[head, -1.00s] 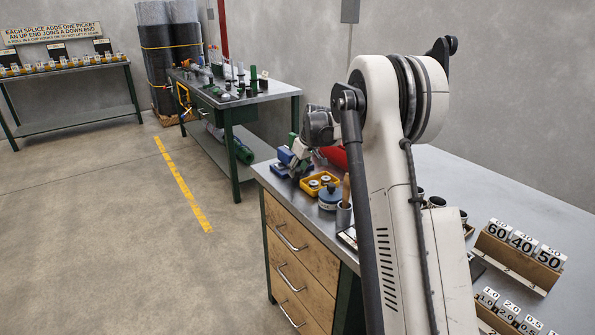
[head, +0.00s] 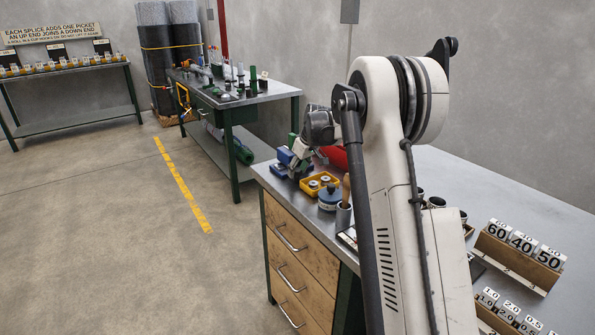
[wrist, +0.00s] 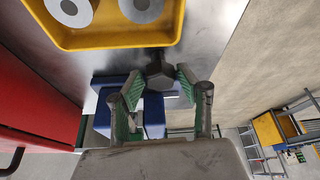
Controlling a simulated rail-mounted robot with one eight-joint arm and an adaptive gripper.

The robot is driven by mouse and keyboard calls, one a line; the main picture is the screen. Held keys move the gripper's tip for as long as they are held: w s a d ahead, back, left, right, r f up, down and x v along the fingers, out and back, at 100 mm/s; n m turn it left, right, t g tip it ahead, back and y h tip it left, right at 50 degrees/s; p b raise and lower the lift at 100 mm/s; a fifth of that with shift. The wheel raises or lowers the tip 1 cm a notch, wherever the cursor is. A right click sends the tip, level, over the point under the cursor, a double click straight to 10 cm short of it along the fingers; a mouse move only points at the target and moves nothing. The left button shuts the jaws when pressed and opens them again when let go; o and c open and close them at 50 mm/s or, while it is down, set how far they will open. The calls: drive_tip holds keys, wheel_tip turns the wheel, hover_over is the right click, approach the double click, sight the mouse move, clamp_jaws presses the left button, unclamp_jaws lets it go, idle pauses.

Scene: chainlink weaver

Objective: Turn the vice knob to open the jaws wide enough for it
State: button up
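The blue vice (head: 280,168) stands on the near bench's far left corner in the head view. In the wrist view its blue body (wrist: 125,84) lies beyond and partly behind my fingers. A dark faceted knob (wrist: 160,74) shows between my fingertips, with a dark shaft running towards the yellow tray. My gripper (wrist: 161,82) has green-padded fingers spread on either side of the knob. Small gaps seem to show beside it, though firm contact cannot be judged. The vice's jaw gap is hidden. In the head view my arm covers part of this area.
A yellow tray (head: 306,188) with pale rolls sits close beside the vice. Numbered blocks (head: 523,243) are at right.

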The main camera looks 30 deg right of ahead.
drive_tip(key=v, duration=1.2)
drive_tip(key=shift+s, duration=0.1)
drive_tip(key=s+a+r+m+t+h, duration=0.1)
drive_tip(key=s+a+r, duration=0.3)
drive_tip(key=s+a, duration=0.55)
drive_tip(key=s+a+r+m, duration=0.1)
drive_tip(key=s+a+r, duration=0.3)
drive_tip(key=s+a, duration=0.55)
drive_tip(key=s+a+f, duration=0.2)
drive_tip(key=s+f, duration=0.1)
drive_tip(key=s, duration=0.5)
drive_tip(key=s+a+f+t, duration=0.1)
drive_tip(key=s+a+f, duration=0.1)
drive_tip(key=s, duration=0.6)
drive_tip(key=s+a+f+m+t, duration=0.1)
drive_tip(key=s+f, duration=0.3)
drive_tip(key=s, duration=0.4)
drive_tip(key=shift+a, duration=0.85)
